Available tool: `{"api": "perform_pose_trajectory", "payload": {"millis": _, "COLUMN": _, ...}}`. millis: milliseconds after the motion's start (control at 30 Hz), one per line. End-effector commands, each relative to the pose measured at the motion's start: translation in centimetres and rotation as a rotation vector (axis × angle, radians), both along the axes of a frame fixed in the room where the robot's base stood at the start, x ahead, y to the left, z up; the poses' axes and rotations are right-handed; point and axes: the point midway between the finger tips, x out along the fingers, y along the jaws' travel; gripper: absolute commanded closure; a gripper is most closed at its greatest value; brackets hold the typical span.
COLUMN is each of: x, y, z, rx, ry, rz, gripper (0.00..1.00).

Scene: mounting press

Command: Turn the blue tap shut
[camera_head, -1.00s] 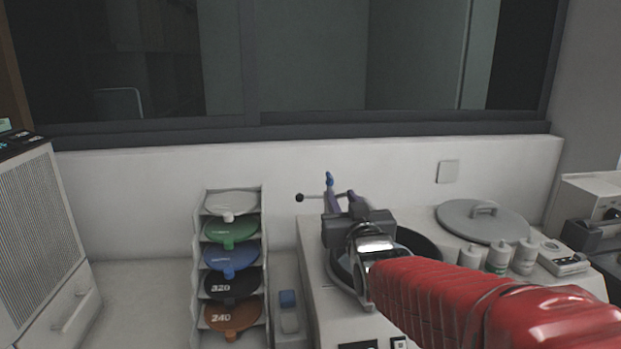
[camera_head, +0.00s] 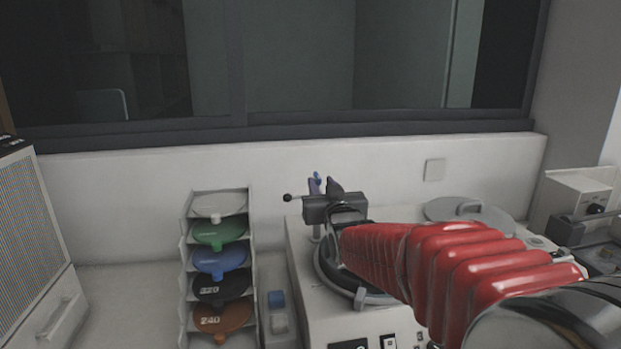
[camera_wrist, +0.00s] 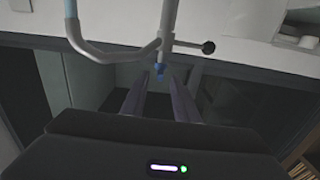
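My gripper mostly hides the tap there.
My arm crosses above the white counter with a dark round basin (camera_head: 329,272). A grey round lid (camera_head: 440,209) lies at right, partly hidden by my arm. A rack of coloured discs (camera_head: 221,232) stands at left. The wall and window are behind.

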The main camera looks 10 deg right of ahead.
Motion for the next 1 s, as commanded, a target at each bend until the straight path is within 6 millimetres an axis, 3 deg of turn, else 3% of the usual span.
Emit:
{"api": "perform_pose_trajectory", "payload": {"millis": 500, "x": 5.4, "y": 0.0, "z": -0.1, "rx": 0.0, "ry": 0.001, "rz": 0.0, "gripper": 0.73}}
{"api": "perform_pose_trajectory", "payload": {"millis": 867, "x": 5.8, "y": 0.0, "z": 0.0, "rx": 0.0, "ry": 0.0, "rz": 0.0, "gripper": 0.73}}
{"api": "perform_pose_trajectory", "payload": {"millis": 1000, "x": 5.8, "y": 0.0, "z": 0.0, "rx": 0.0, "ry": 0.0, "rz": 0.0, "gripper": 0.81}}
